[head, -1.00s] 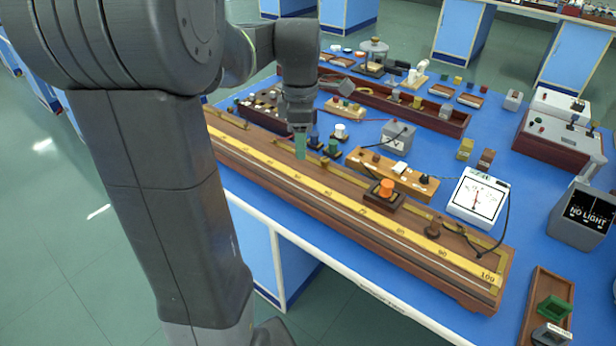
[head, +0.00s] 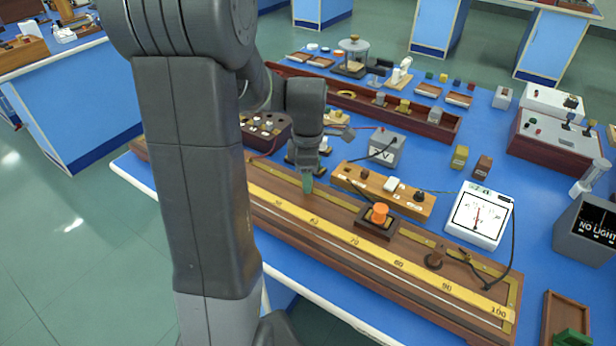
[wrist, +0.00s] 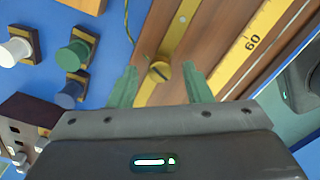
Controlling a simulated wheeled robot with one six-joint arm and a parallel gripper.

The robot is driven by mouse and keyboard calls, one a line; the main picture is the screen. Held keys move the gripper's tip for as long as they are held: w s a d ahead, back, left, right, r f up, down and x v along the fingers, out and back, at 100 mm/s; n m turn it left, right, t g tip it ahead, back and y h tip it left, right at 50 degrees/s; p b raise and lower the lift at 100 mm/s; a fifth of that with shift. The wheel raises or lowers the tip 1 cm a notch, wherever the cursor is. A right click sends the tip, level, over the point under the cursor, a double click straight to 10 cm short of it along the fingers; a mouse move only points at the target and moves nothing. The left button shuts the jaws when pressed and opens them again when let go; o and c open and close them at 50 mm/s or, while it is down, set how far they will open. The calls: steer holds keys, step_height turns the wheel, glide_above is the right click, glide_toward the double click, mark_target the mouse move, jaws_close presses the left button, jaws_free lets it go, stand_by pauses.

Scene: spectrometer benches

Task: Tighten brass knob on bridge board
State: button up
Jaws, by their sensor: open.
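The long wooden bridge board (head: 330,238) with its yellow scale runs across the front of the bench in the head view. In the wrist view, a round slotted brass knob (wrist: 160,71) stands on the board's brass strip (wrist: 182,30). My gripper (wrist: 161,85) is open, with its green fingers on either side of the knob and apart from it. In the head view my gripper (head: 307,184) hangs low over the board near its back edge, and the knob there is hidden behind it.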

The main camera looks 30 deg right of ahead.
steer(key=shift+f, duration=0.3)
jaws_close()
